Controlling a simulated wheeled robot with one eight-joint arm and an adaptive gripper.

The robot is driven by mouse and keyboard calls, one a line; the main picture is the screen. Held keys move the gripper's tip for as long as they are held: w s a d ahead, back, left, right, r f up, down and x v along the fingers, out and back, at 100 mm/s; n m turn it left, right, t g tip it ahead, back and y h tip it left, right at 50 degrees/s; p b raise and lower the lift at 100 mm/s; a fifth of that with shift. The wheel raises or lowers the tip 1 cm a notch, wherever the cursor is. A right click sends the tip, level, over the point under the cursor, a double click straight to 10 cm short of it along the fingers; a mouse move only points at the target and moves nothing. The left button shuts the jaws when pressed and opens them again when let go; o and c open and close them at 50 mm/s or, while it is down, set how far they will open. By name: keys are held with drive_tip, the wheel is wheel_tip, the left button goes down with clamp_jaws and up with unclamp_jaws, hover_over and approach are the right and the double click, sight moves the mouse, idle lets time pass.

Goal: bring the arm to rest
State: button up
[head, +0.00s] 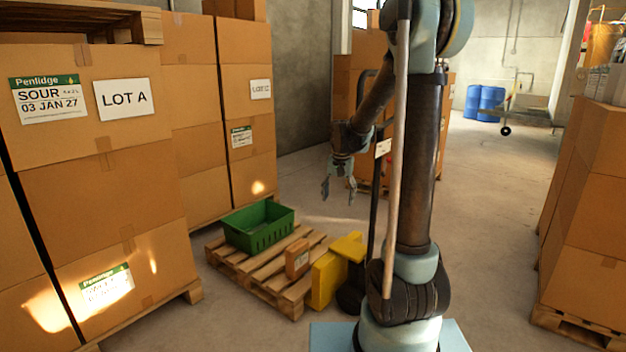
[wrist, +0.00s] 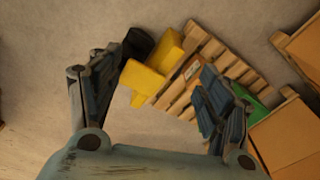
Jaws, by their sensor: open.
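My arm rises from its base at the centre right of the head view and bends over at the top. My gripper (head: 338,193) hangs down at the end of the arm, in the air above the floor. It is open with nothing between its fingers. In the wrist view my gripper (wrist: 150,95) also shows with its two fingers wide apart, and the floor and a pallet lie below and beyond them.
A wooden pallet (head: 226,259) holds a green crate (head: 258,237) and a small brown box (head: 297,259). A yellow object (head: 328,280) stands beside it. Stacked boxes (head: 95,200) stand left and more boxes (head: 590,190) right. Blue drums (head: 484,102) stand far back. Floor (head: 490,230) right of my arm is clear.

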drive_tip(key=s+d+r+n, duration=0.1)
drive_tip(key=s+d+r, duration=0.15)
drive_tip(key=s, duration=0.65)
drive_tip(key=s+d+r+n, duration=0.1)
drive_tip(key=s+d, duration=0.3)
drive_tip(key=s, duration=0.5)
drive_tip(key=s+d+f+n, duration=0.1)
drive_tip(key=s+f, duration=0.2)
drive_tip(key=s, duration=0.4)
drive_tip(key=s+d+f+t, duration=0.1)
drive_tip(key=s+d+f, duration=0.1)
drive_tip(key=s, duration=0.6)
drive_tip(key=shift+f+n, duration=0.4)
drive_tip(key=shift+f, duration=0.5)
